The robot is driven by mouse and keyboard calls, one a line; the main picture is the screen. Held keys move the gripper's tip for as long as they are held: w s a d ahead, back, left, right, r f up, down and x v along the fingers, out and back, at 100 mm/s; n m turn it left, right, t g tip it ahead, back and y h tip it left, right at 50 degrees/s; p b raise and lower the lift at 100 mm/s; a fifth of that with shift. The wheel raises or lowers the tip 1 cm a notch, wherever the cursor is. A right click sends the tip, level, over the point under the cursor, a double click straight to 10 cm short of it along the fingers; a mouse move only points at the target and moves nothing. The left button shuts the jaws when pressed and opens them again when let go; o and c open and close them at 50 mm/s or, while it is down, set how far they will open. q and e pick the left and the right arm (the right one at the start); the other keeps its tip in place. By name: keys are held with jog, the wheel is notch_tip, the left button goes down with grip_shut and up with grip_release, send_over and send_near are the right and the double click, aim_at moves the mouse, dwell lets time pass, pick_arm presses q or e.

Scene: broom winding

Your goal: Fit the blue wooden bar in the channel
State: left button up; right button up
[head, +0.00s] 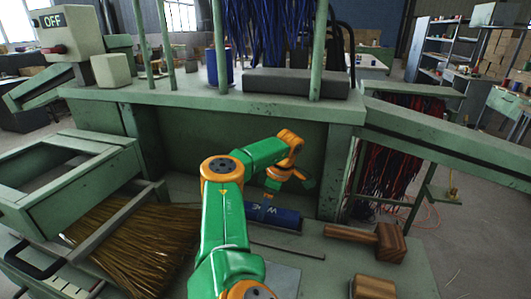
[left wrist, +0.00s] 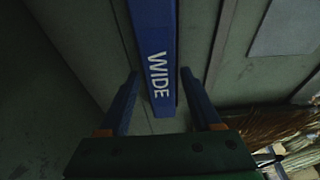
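The blue wooden bar (head: 272,215) lies on the green lower bench, with white lettering on it. In the left wrist view the bar (left wrist: 154,50) reads "WIDE" and runs away from me, its near end between the fingertips. My left gripper (head: 292,183) is above the bar in the head view. In the left wrist view its two fingers (left wrist: 158,80) are apart, one on each side of the bar, with gaps showing on both sides. I cannot pick out the channel for sure. My right gripper is not in view.
A wooden mallet (head: 370,240) lies to the right of the bar, with a thin rod (head: 287,249) in front. Straw bristles (head: 140,240) fill the left side below a green frame (head: 75,185). A long dark grey block (head: 295,83) sits on the upper ledge.

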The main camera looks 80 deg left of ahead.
pick_arm(q)
jog(key=shift+o, duration=0.4)
jog(key=shift+r, duration=0.15)
jog(key=p+v, duration=0.6)
jog(key=v, duration=0.6)
jog(key=shift+s, duration=0.1)
